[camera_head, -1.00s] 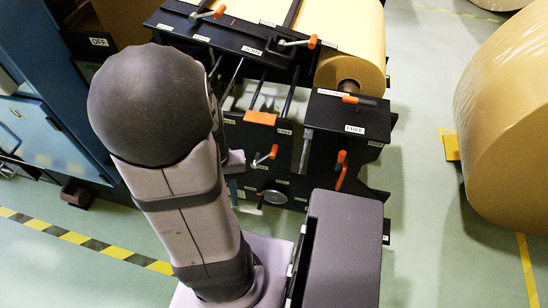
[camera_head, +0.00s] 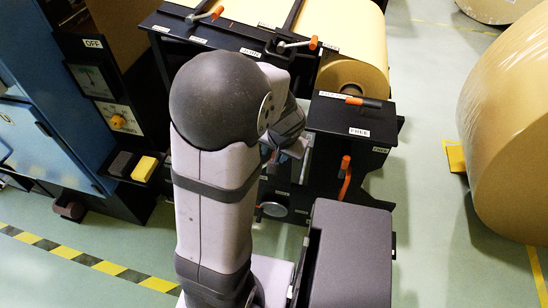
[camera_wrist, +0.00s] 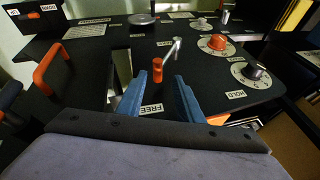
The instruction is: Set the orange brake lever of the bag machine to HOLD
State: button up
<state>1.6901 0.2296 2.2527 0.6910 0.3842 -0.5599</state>
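The orange-tipped brake lever (camera_wrist: 157,69) shows in the wrist view, with a silver arm running up to its pivot. It points toward the FREE label (camera_wrist: 152,108). In the head view, my arm hides this lever and most of my gripper.
An orange dial (camera_wrist: 217,43) and a black dial (camera_wrist: 256,71) stand right of the lever. An orange handle (camera_wrist: 55,70) rises at the left. In the head view, another orange-gripped lever (camera_head: 367,101) lies on the box at right, above its own FREE label (camera_head: 359,132).

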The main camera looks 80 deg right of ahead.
jog(key=shift+s+d+n, duration=0.2)
jog(key=shift+n, duration=0.6)
jog(key=shift+b+x, duration=1.15)
jog(key=shift+x, duration=2.5)
jog(key=shift+s, duration=0.1)
grip_shut()
